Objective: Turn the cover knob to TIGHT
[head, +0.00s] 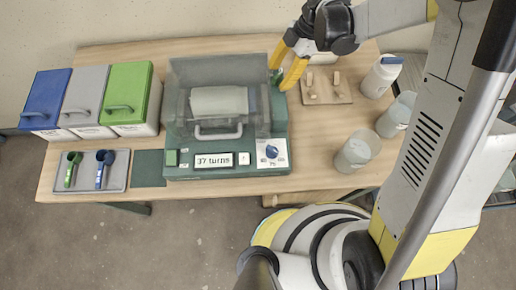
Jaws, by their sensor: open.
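The green machine (227,172) stands mid-table with a clear cover (215,72) over a white block-like part (219,101). My gripper (280,77) is at the machine's back right corner, pointing down with its yellow fingers apart. A small green part (277,77) shows between or just behind the fingers; it may be the cover knob, but the fingers partly hide it. I cannot tell whether they touch it. No TIGHT marking is readable. A blue dial knob (272,152) sits on a white plate at the machine's front right.
Blue (46,92), grey (86,90) and green (128,88) lidded bins stand left. A tray (121,158) holds two scoops. A wooden peg board (342,94), a white jar (381,76) and two translucent buckets (355,153) stand right. The display (213,160) reads "37 turns".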

